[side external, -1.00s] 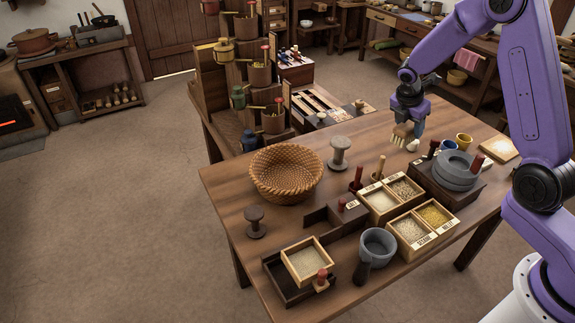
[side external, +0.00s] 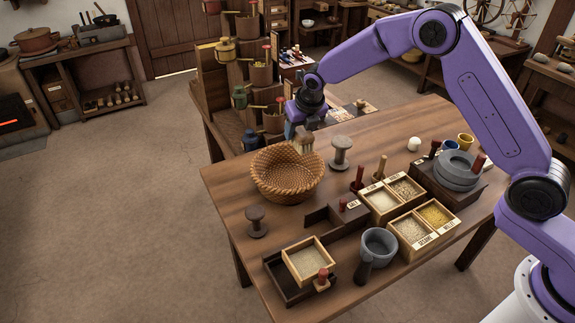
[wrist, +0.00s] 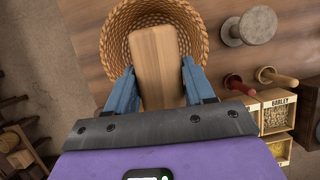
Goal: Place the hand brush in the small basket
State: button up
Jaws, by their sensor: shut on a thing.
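The hand brush (side external: 303,140) has a wooden block and pale bristles pointing down. My gripper (side external: 298,128) is shut on it and holds it above the table, at the back right rim of the small basket. The small basket (side external: 268,178) is woven, round and orange-brown, and stands on the left part of the table. In the wrist view, the brush's wooden top (wrist: 157,62) lies between the blue fingers of my gripper (wrist: 160,85) and overlaps the basket (wrist: 118,30), hiding much of its inside. The bristles are hidden there.
A grey spool-shaped stand (side external: 340,152) is just right of the basket, and a darker one (side external: 256,220) is in front of it. Grain boxes (side external: 392,190), a grey mortar (side external: 378,246) and a quern (side external: 455,170) fill the right side. A pot rack (side external: 240,85) stands behind.

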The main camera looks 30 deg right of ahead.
jog(key=shift+a+f+n, duration=0.5)
jog(key=shift+a+f, duration=0.15)
jog(key=shift+a, duration=0.35)
send_over(289, 186)
jog(key=s, duration=0.2)
notch_tip(289, 186, down, 12)
jog(key=shift+w+f, duration=0.1)
jog(key=shift+f, duration=1.9)
jog(key=shift+f, duration=0.15)
jog(key=o, duration=1.1)
jog(key=shift+d+v, duration=0.2)
jog(key=shift+v, duration=5.95)
